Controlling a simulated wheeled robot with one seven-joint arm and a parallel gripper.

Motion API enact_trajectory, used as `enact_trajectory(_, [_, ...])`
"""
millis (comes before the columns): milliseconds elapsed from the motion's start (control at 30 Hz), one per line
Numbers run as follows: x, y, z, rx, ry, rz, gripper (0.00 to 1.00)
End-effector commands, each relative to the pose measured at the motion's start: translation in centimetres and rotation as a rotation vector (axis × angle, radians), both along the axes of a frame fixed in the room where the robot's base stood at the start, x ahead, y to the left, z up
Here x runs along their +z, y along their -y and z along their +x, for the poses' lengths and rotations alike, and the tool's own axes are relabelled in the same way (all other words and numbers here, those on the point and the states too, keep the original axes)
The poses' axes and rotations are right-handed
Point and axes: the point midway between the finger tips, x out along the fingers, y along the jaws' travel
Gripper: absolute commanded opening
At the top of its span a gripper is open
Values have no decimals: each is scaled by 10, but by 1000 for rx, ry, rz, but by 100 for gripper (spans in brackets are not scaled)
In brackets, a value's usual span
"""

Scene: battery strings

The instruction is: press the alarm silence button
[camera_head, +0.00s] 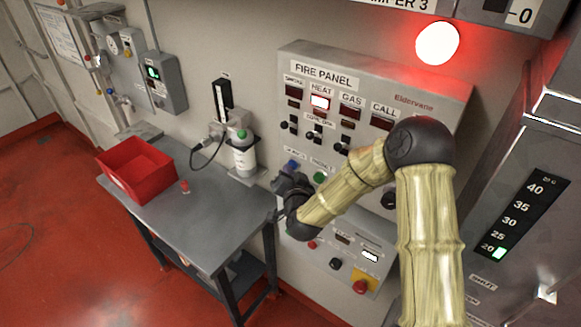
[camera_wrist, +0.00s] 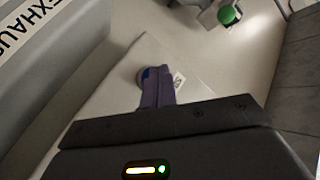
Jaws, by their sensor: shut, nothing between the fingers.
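The fire panel (camera_head: 385,88) is on the wall, with its HEAT lamp lit. A blue button (camera_head: 292,165) sits low on its left side, under a small label that I read only in part. My gripper (camera_head: 283,182) is shut and empty, just below and left of this button. In the wrist view the closed fingers (camera_wrist: 157,88) reach toward the blue button (camera_wrist: 142,76), which shows partly behind the fingertips. I cannot tell whether they touch. A small printed label (camera_wrist: 179,80) is beside the fingers.
A green button (camera_head: 320,177) is right of the blue one. Lower controls include a red button on a yellow plate (camera_head: 361,286). A table (camera_head: 215,190) holding a red bin (camera_head: 138,168) stands left. A green-topped bottle (camera_head: 243,155) hangs nearby. A red alarm light (camera_head: 437,43) glows above.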

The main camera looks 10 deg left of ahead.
Motion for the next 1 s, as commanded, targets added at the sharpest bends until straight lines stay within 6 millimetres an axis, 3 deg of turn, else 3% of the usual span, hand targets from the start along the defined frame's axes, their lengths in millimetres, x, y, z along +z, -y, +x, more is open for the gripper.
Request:
enact_trajectory(667, [1, 2, 5, -4, 3, 1, 0])
enact_trajectory(1000, [0, -3, -8, -1, 3, 1, 0])
